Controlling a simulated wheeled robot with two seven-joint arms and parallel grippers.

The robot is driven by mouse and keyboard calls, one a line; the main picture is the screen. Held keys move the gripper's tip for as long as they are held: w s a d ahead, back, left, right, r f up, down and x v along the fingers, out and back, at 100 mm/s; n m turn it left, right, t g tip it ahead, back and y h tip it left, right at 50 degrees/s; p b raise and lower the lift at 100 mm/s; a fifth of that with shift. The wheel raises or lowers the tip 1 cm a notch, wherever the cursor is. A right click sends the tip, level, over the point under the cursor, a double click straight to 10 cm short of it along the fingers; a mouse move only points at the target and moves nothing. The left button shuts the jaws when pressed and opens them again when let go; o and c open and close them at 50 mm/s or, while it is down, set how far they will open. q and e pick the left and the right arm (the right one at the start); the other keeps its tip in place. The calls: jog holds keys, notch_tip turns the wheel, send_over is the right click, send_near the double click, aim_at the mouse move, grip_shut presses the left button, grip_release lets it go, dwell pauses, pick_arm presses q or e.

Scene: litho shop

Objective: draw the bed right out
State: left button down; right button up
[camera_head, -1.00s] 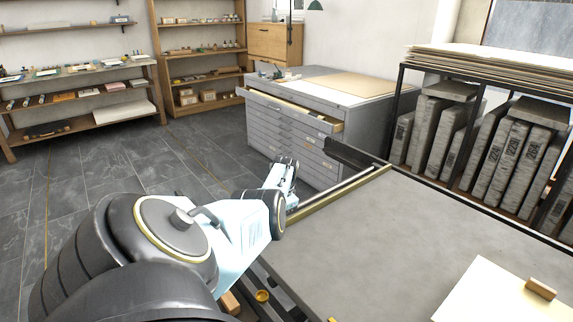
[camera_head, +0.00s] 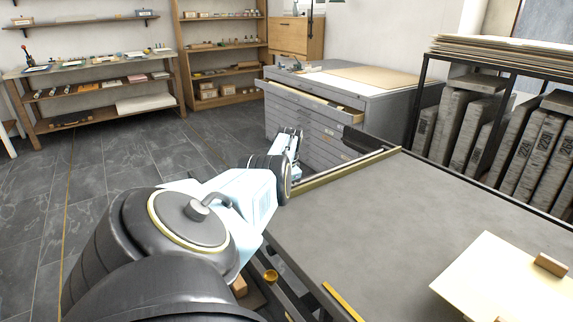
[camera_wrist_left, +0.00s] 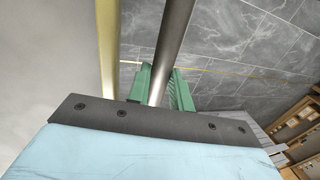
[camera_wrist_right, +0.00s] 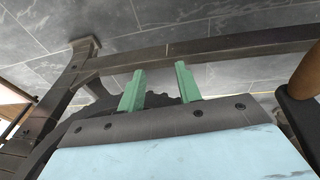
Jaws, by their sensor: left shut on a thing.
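The flat grey bed (camera_head: 375,215) lies at the right of the head view, with a brass-coloured strip (camera_head: 345,176) along its far edge. A steel bar (camera_wrist_left: 170,50) runs beside that strip (camera_wrist_left: 107,50) in the left wrist view. My left gripper (camera_wrist_left: 160,82) has its green fingers on either side of the bar and is shut on it. In the head view my left arm hides the fingers. My right gripper (camera_wrist_right: 160,85) is open and empty in front of a dark metal frame (camera_wrist_right: 210,50); it is out of the head view.
A pale board with a wooden block (camera_head: 551,264) lies on the bed. A grey drawer cabinet (camera_head: 310,118) stands beyond its far edge, one drawer partly open. Stone slabs (camera_head: 530,150) stand in a rack at right. Tiled floor (camera_head: 110,175) at left is clear.

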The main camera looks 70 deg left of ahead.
pick_arm(q)
jog(key=shift+w+d, duration=0.1)
jog(key=shift+d, duration=0.15)
jog(key=shift+d+r, duration=0.1)
jog(key=shift+r, duration=0.35)
jog(key=shift+a, duration=0.2)
jog(key=c, duration=1.7)
grip_release()
jog(key=shift+a+f, duration=0.1)
jog(key=o, duration=0.4)
jog(key=shift+s+d, duration=0.25)
jog(key=shift+d, duration=0.05)
jog(key=shift+o, duration=0.2)
jog(key=shift+w, duration=0.1)
jog(key=p+v, duration=0.7)
jog(key=v, duration=0.6)
jog(key=shift+p, duration=0.4)
pick_arm(e)
jog(key=s+d+f, duration=0.2)
jog(key=s+f, duration=0.2)
jog(key=s, duration=0.4)
jog(key=s+d+f+g, duration=0.1)
jog(key=s+d+f, duration=0.1)
jog(key=s+f, duration=0.3)
jog(key=shift+s+n, duration=0.4)
jog(key=shift+s, duration=1.65)
pick_arm(q)
jog(key=shift+a, duration=0.1)
